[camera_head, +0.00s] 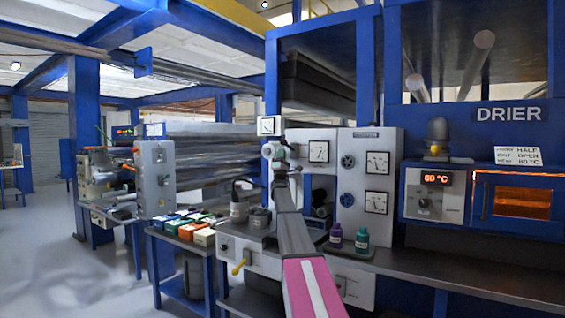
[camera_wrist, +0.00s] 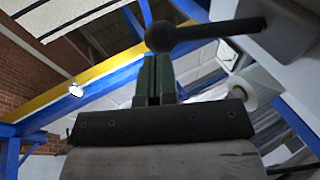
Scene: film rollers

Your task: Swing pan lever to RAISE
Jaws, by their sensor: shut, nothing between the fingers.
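A dark lever (camera_wrist: 205,32) with a round ball end shows at the top of the wrist view. Its rod runs right into a grey housing (camera_wrist: 285,35). I cannot read a RAISE mark, so I cannot tell for sure that it is the pan lever. My gripper (camera_wrist: 156,78) has green fingers that are shut and empty. The fingertips show just below the ball; whether they touch it I cannot tell. In the head view my gripper (camera_head: 283,150) is up in front of the white gauge panel (camera_head: 336,140), and my arm hides part of the panel.
A yellow-handled lever (camera_head: 238,268) is low on the bench front. Purple (camera_head: 336,234) and teal (camera_head: 362,241) bottles stand right of my arm. Dark pots (camera_head: 260,217) and several small boxes (camera_head: 188,226) are at left. The drier (camera_head: 510,195) is at right. Open floor lies at far left.

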